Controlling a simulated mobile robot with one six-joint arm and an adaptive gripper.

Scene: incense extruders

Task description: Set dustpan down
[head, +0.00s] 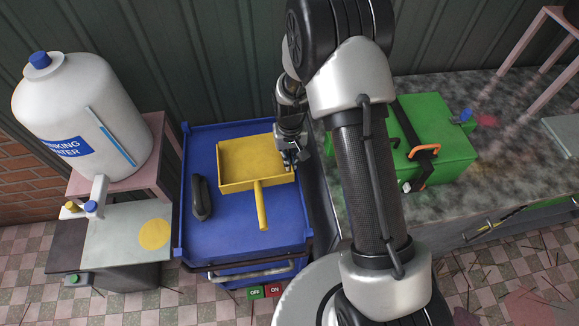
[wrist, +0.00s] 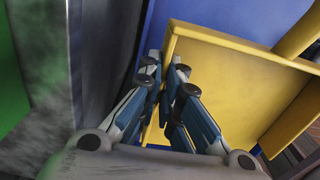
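The yellow dustpan (head: 240,175) is over the blue top of the cart (head: 207,240), open side up, its handle pointing toward the front of the cart. I cannot tell whether it touches the cart top or is just above it. My gripper (head: 290,160) is at the dustpan's right edge. In the wrist view, the two fingers of my gripper (wrist: 168,75) nearly meet, with the yellow side wall of the dustpan (wrist: 225,75) between their tips. The lower part of that wall is hidden by the fingers.
A black elongated object (head: 201,198) lies on the cart left of the dustpan. A large white water container (head: 85,125) stands on a pink stand at the left. A green box (head: 430,135) with an orange-handled tool sits on the right bench (head: 500,150). The cart's front top is clear.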

